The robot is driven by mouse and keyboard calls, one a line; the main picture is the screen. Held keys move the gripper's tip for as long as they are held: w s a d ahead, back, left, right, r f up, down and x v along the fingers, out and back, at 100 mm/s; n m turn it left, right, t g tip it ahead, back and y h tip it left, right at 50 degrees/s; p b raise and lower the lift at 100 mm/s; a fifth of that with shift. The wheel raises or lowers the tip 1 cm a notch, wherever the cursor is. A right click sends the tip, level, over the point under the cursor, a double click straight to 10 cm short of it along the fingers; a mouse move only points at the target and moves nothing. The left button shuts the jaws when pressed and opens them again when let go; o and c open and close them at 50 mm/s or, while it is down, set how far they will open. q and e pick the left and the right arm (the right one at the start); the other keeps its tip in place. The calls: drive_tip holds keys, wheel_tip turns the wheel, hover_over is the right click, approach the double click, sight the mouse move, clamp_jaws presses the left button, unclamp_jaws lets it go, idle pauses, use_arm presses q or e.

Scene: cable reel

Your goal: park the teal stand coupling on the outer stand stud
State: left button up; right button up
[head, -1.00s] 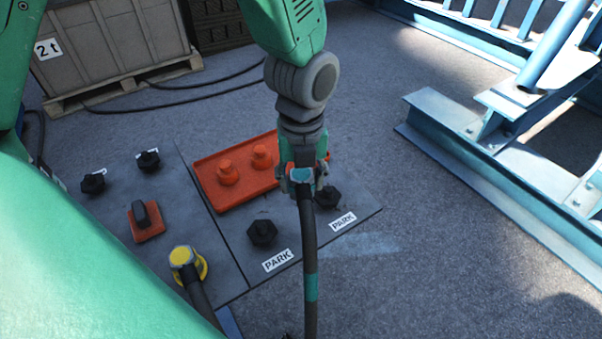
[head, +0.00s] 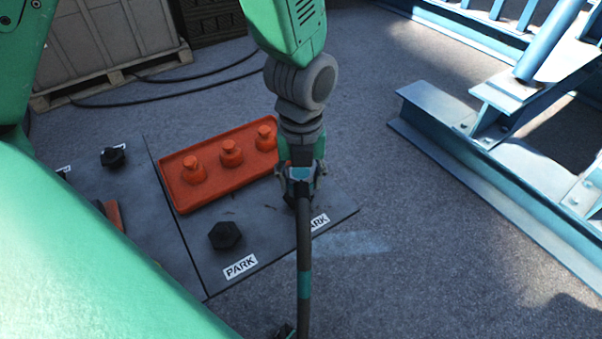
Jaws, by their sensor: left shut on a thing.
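My left gripper (head: 301,176) is shut on the teal coupling (head: 300,173), of which only a small teal part shows between the fingers. A black cable (head: 304,245) with a teal band (head: 304,285) runs from it down the picture. The gripper is in front of the outer PARK stud, at the right end of the dark stand plate (head: 341,209). That stud is almost wholly hidden by gripper and cable, so I cannot tell whether the coupling touches it. The other PARK stud (head: 226,235), a black hexagon, stands bare to the left. My right gripper is not in view.
An orange tray (head: 191,207) with orange caps (head: 231,153) lies just left of the gripper. Blue steel framework (head: 450,140) stands at the right. A crate on a pallet (head: 110,50) is at the back left. Open floor lies right of the plate.

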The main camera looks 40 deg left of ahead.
use_arm(q)
drive_tip(key=shift+a+f, duration=0.15)
drive_tip(key=shift+f, duration=0.25)
drive_tip(key=shift+a, duration=0.2)
drive_tip(key=shift+d+p, duration=0.2)
drive_tip(key=shift+p, duration=0.25)
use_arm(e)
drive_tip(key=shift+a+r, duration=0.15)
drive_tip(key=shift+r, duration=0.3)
use_arm(q)
drive_tip(key=shift+a, duration=0.1)
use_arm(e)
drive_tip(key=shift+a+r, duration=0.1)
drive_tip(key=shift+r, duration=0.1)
use_arm(q)
drive_tip(key=shift+p, duration=0.45)
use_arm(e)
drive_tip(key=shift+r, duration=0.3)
use_arm(q)
drive_tip(key=shift+f, duration=0.4)
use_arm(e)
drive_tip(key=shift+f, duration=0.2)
